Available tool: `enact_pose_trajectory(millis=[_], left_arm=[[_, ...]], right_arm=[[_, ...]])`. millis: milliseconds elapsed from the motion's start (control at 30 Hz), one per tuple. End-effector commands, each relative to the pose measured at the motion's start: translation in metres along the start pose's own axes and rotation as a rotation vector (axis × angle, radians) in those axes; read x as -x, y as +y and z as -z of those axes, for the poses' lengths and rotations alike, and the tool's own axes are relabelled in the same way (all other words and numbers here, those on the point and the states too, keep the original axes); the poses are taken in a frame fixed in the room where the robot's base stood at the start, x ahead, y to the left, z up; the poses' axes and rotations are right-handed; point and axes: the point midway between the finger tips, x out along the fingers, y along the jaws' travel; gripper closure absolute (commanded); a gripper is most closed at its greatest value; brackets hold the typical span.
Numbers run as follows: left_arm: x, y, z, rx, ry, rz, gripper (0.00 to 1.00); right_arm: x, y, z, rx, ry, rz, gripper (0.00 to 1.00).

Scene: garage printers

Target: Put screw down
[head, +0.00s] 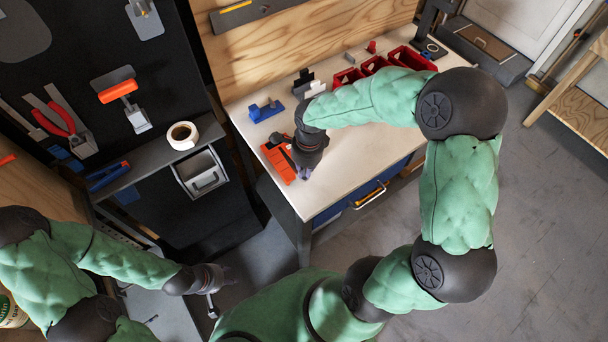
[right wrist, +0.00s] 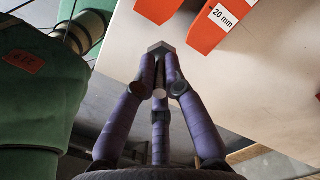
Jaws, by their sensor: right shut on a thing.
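My right gripper (head: 304,172) is over the front left corner of the white workbench (head: 345,150), beside an orange holder (head: 277,158). In the right wrist view its purple fingers (right wrist: 161,62) are shut on the screw, whose dark grey, hexagonal end (right wrist: 161,47) shows at the fingertips. The rest of the screw is hidden by the fingers. The orange holder, with a "20 mm" label (right wrist: 222,17), is at the upper right there, apart from the screw. My left gripper (head: 222,279) is low at the left, away from the bench; its finger opening is unclear.
A blue block (head: 266,110), a black-and-white item (head: 304,84) and red bins (head: 409,58) stand along the bench's back. A tape roll (head: 182,135) sits on a dark shelf to the left. The bench's middle is clear.

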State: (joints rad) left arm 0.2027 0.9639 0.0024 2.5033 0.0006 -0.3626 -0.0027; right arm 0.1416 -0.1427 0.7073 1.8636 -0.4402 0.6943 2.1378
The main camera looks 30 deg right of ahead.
Motion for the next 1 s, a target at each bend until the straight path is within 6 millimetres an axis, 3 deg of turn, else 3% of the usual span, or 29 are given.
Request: enact_pose_trajectory(millis=[300,700,733,767,1000], left_arm=[[-0.009,-0.003,0.0,0.0,0.0,0.0,0.6],[-0.012,-0.004,0.001,0.0,0.0,0.0,0.6],[-0.011,-0.004,0.0,0.0,0.0,0.0,0.6],[-0.011,-0.004,0.0,0.0,0.0,0.0,0.6],[-0.01,-0.004,0.0,0.0,0.0,0.0,0.6]], right_arm=[[-0.035,-0.004,0.002,0.0,0.001,-0.003,1.0],[-0.04,-0.005,0.002,0.0,0.0,0.0,1.0],[-0.039,-0.005,0.002,0.0,0.0,-0.001,0.81],[-0.038,-0.005,0.002,0.0,0.0,-0.001,0.79],[-0.038,-0.005,0.002,0.0,0.0,-0.001,0.79]])
